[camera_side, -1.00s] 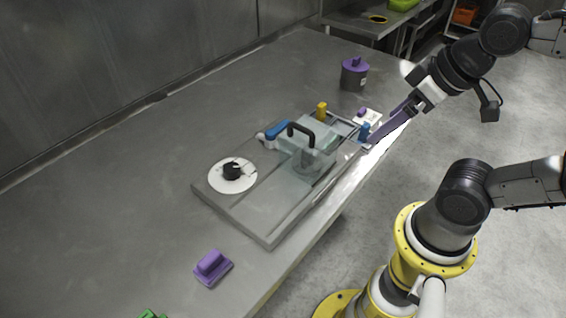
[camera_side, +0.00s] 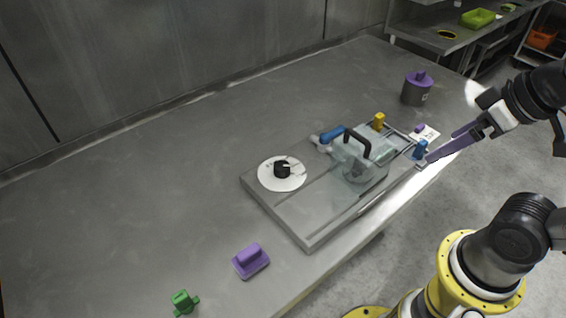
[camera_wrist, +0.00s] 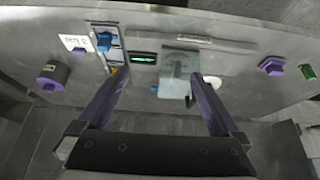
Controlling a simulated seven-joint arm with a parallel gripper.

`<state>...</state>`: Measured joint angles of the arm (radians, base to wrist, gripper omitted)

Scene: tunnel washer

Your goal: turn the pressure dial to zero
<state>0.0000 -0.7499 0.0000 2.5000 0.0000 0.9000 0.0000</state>
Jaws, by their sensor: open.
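The dial is a white disc (camera_side: 268,181) with a black knob (camera_side: 282,170), on the left part of a grey panel (camera_side: 305,228) in the side view. A white round shape (camera_wrist: 212,80), likely the dial, shows partly behind my right finger in the wrist view. The knob's reading is too small to make out. My gripper (camera_side: 426,160) has long purple fingers and is at the panel's far right end, by a blue block (camera_side: 420,149), away from the dial. In the wrist view my gripper (camera_wrist: 158,82) is open, its fingers wide apart with nothing held.
A clear cover with a black handle (camera_side: 358,137) stands on the panel between the dial and my gripper. A blue handle (camera_side: 327,137) and yellow block (camera_side: 378,121) stand nearby. A purple-lidded pot (camera_side: 416,90), purple block (camera_side: 250,261) and green piece (camera_side: 184,303) are on the table.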

